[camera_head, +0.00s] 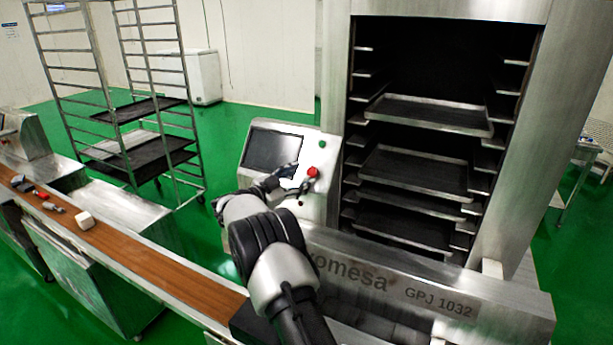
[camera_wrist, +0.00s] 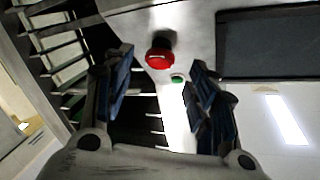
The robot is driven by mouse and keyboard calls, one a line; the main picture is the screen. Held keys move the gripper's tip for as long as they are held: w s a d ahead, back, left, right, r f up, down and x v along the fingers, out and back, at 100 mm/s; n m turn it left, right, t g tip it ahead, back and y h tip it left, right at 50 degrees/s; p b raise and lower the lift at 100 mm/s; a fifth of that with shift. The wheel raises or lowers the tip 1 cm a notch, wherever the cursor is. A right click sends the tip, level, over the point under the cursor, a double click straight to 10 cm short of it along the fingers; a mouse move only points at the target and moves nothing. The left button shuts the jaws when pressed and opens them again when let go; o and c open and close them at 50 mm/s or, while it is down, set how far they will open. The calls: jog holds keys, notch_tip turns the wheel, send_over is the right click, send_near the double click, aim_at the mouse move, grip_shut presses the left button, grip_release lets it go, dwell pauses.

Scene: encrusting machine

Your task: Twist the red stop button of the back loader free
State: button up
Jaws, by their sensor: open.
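The red stop button (camera_head: 312,172) sits on the right side of the sloped control panel (camera_head: 258,178), beside a dark screen. In the wrist view the red button (camera_wrist: 159,55) lies ahead, between the two fingers and beyond their tips. My gripper (camera_head: 289,181) is at the panel, just left of and below the button in the head view. In the wrist view my gripper (camera_wrist: 160,72) has its fingers wide apart with nothing between them. A green button (camera_wrist: 177,79) sits close to the red one. Whether any fingertip touches the panel cannot be told.
A tall steel rack cabinet with trays (camera_head: 428,114) stands right of the panel. A brown conveyor belt (camera_head: 150,252) runs along the left, with a small white block (camera_head: 85,220) on it. A wheeled rack (camera_head: 120,100) stands at the back left. Green floor is open between.

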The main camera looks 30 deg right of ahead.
jog(key=v, duration=0.7)
jog(key=shift+a, duration=0.3)
